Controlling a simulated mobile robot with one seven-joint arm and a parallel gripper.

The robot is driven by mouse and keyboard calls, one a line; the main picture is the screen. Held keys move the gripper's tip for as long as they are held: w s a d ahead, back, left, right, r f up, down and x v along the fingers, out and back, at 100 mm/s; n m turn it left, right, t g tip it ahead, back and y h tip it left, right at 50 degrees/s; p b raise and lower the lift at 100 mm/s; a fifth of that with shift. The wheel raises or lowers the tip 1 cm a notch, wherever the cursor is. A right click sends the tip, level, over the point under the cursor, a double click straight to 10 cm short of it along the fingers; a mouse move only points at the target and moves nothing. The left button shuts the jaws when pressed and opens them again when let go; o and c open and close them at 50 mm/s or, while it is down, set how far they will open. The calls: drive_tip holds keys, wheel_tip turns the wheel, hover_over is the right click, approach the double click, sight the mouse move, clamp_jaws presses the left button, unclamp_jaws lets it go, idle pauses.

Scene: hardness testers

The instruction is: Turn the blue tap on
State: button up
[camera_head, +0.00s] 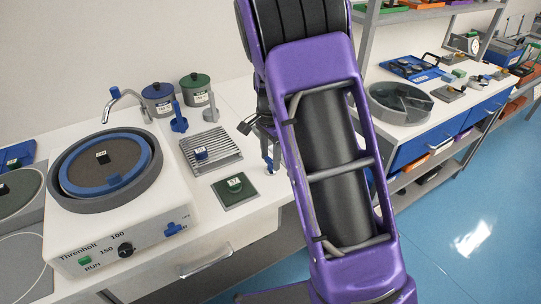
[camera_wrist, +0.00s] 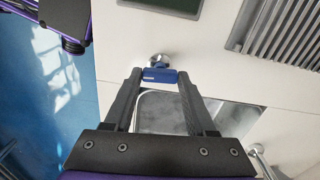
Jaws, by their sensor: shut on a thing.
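The blue tap has a short blue handle (camera_wrist: 160,75) above a round metal base (camera_wrist: 159,60) on the white worktop, in the wrist view. My gripper (camera_wrist: 159,77) is around the handle, one dark finger at each end, and is shut on it. A grey sink basin (camera_wrist: 160,112) lies beside the tap, partly hidden by my fingers. In the head view, a small part of the tap (camera_head: 269,160) shows at the left edge of my purple arm. My arm hides the rest of it and most of the gripper there.
A grinding machine (camera_head: 112,235) with a round disc and curved metal spout stands at left. A ribbed grey rack (camera_head: 209,149), a green plate (camera_head: 235,190) and two lidded pots lie near the tap.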

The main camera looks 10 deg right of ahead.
sight(270, 160)
drive_tip(key=n, duration=0.4)
drive_tip(key=shift+p, duration=0.35)
drive_tip(key=n, duration=0.4)
drive_tip(key=shift+n, duration=0.4)
drive_tip(key=n+p, duration=0.1)
drive_tip(key=n, duration=0.3)
drive_tip(key=shift+n+p, duration=0.3)
drive_tip(key=shift+n, duration=1.7)
drive_tip(key=o, duration=1.4)
drive_tip(key=shift+c, duration=0.2)
wheel_tip(270, 160, up, 18)
drive_tip(key=p, duration=0.2)
drive_tip(key=shift+f, duration=0.25)
